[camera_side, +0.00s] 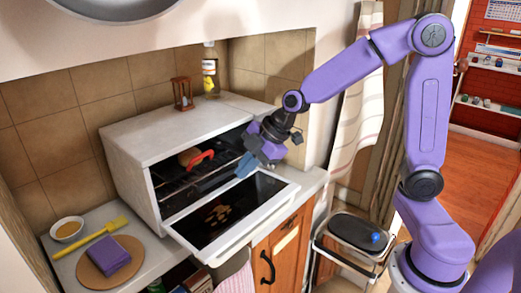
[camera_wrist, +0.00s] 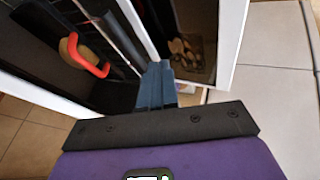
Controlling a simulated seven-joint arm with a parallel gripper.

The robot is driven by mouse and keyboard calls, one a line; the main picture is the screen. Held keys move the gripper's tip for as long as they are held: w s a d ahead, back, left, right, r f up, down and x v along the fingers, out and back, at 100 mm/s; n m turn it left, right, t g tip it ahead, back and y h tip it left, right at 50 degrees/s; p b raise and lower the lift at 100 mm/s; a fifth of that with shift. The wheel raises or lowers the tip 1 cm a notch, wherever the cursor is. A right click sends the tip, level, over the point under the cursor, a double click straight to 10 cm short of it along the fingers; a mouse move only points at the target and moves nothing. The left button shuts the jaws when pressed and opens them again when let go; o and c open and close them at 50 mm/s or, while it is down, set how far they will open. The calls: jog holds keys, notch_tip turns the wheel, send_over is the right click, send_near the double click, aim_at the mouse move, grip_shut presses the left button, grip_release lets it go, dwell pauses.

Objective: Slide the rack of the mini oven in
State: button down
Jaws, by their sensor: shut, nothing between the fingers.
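The white mini oven (camera_side: 175,142) stands on the counter with its door (camera_side: 178,234) folded down open. Its dark wire rack (camera_side: 215,174) shows in the opening; how far it stands out is hard to tell. A brown, bread-like item (camera_side: 188,155) and a red curved handle (camera_side: 201,159) are on or just above the rack. In the wrist view, the rack (camera_wrist: 117,33) runs beside the red handle (camera_wrist: 88,60). My gripper (camera_side: 244,167) is shut and empty, its blue fingers pointing down at the right side of the opening, above the door. Contact with the rack cannot be told.
Brown pieces (camera_side: 218,213) show on the door's dark glass. An hourglass (camera_side: 182,93) and a bottle (camera_side: 211,70) stand on top at the back. Left on the counter are a bowl (camera_side: 67,229), a yellow brush (camera_side: 92,238) and a purple sponge (camera_side: 108,257) on a round board.

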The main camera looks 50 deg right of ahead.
aim_at(221, 176)
jog(key=v, duration=0.6)
jog(key=shift+m+t+y, duration=0.3)
jog(key=shift+t+y, duration=0.1)
jog(key=shift+t, duration=0.1)
jog(key=shift+w+a+f, duration=0.45)
jog(key=shift+w+f, duration=0.2)
jog(key=shift+f, duration=1.15)
jog(key=shift+w+a+f, duration=0.5)
jog(key=shift+w+f, duration=0.1)
jog(key=shift+f, duration=1.2)
jog(key=shift+w+a+f, duration=0.45)
jog(key=shift+w+f, duration=0.2)
jog(key=shift+f, duration=1.15)
jog(key=shift+w+r, duration=0.2)
jog(key=shift+w, duration=0.75)
jog(key=shift+w+r, duration=0.25)
jog(key=shift+w, duration=0.75)
jog(key=w, duration=0.3)
jog(key=shift+w+a, duration=0.1)
jog(key=shift+w, duration=0.55)
